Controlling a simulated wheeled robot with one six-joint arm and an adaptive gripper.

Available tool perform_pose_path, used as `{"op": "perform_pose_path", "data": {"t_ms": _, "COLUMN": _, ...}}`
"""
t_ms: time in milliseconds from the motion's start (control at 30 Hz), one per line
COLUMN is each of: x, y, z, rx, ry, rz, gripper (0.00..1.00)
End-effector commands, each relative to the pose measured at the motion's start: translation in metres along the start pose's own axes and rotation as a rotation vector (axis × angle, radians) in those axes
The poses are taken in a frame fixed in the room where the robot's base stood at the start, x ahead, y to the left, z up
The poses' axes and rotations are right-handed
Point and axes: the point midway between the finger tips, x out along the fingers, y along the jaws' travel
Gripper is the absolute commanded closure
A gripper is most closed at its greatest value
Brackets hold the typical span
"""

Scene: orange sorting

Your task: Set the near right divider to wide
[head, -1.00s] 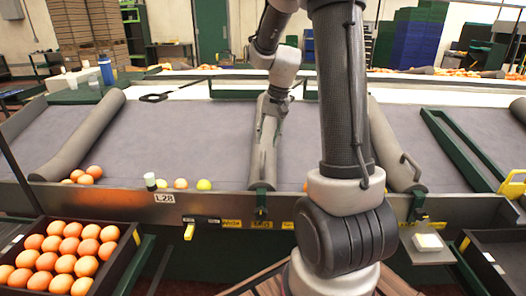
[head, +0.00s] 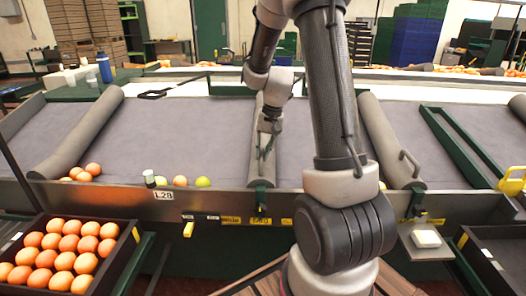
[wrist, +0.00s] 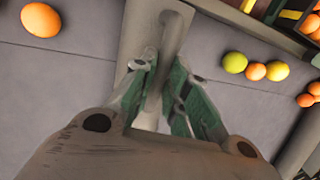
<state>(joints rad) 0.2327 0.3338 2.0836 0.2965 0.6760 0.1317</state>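Three grey padded dividers lie across the near belt: one at left (head: 82,135), one in the middle (head: 257,155) and one right of my forearm (head: 388,145). The right one has a bent grey handle (head: 410,164). My gripper (head: 265,150) is low over the middle divider. In the wrist view its two green-padded fingertips (wrist: 164,68) stand on either side of that divider's grey handle (wrist: 171,38). They look open, with a narrow gap; whether they touch the handle is hard to see. The middle divider stands nearly straight across the belt.
Several oranges and a yellow-green fruit (head: 202,182) lie at the belt's front edge, left of the middle divider. A full orange crate (head: 122,250) stands at front left. A green frame (head: 455,140) lies at right. The belt (head: 190,130) between the left and middle dividers is mostly clear.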

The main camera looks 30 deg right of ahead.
Motion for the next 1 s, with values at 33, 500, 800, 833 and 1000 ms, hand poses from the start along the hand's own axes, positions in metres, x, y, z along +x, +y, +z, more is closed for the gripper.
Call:
{"op": "perform_pose_path", "data": {"t_ms": 33, "x": 0.000, "y": 0.000, "z": 0.000, "rx": 0.000, "ry": 0.000, "rz": 0.000, "gripper": 1.00}}
{"op": "perform_pose_path", "data": {"t_ms": 500, "x": 0.013, "y": -0.068, "z": 0.000, "rx": -0.008, "ry": -0.001, "rz": 0.000, "gripper": 1.00}}
{"op": "perform_pose_path", "data": {"t_ms": 800, "x": 0.022, "y": -0.112, "z": -0.001, "rx": -0.001, "ry": 0.001, "rz": -0.001, "gripper": 1.00}}
{"op": "perform_pose_path", "data": {"t_ms": 833, "x": 0.022, "y": -0.112, "z": -0.001, "rx": -0.001, "ry": 0.001, "rz": -0.001, "gripper": 1.00}}
{"op": "perform_pose_path", "data": {"t_ms": 1000, "x": 0.022, "y": -0.113, "z": -0.001, "rx": 0.001, "ry": 0.002, "rz": -0.003, "gripper": 1.00}}
